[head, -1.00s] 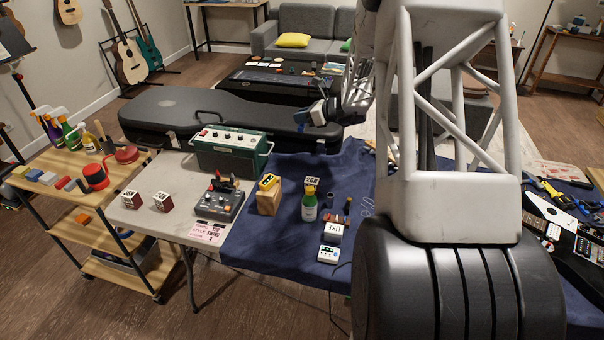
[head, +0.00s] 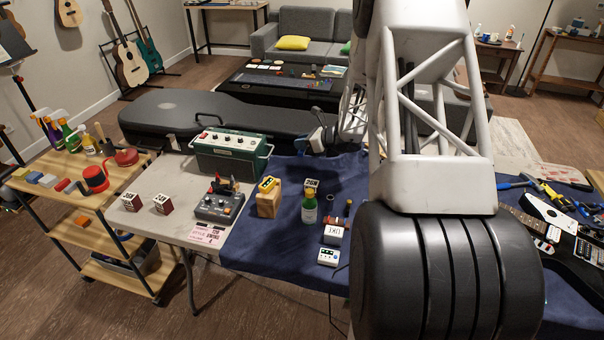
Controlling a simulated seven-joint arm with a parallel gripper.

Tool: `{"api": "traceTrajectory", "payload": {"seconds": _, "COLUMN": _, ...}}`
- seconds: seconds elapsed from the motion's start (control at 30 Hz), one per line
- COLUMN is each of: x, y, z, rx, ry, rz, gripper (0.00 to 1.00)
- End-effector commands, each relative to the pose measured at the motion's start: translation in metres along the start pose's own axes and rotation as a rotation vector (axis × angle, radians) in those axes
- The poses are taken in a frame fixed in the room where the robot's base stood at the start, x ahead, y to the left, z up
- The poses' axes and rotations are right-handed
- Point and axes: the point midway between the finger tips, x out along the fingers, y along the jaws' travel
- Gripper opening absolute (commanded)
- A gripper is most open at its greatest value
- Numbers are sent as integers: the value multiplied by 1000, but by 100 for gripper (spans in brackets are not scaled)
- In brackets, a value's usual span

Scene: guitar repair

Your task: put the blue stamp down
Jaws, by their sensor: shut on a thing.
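My gripper (head: 314,140) is at the upper middle of the head view, just right of the green amplifier, over the far edge of the blue cloth. It is shut on the blue stamp (head: 300,147), of which only a small blue part shows at the left of the fingers. The rest of the stamp is hidden by the fingers or too small to make out. I cannot tell whether the stamp touches the cloth.
The green amplifier (head: 232,153) stands close to the left. In front are a wooden block (head: 268,203) with a yellow device on it, a green bottle (head: 309,211) and a white-topped block (head: 333,235). A black guitar case (head: 172,112) lies behind.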

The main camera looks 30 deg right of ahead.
Motion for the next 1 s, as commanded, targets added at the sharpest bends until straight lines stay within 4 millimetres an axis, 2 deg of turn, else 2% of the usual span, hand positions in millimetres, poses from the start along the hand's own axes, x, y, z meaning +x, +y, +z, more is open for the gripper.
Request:
{"api": "traceTrajectory", "payload": {"seconds": 0.5, "x": 22, "y": -2, "z": -53, "rx": 2, "ry": 1, "rz": 0, "gripper": 1}}
{"api": "traceTrajectory", "payload": {"seconds": 1.0, "x": 25, "y": -2, "z": -61, "rx": 1, "ry": 1, "rz": 1, "gripper": 1}}
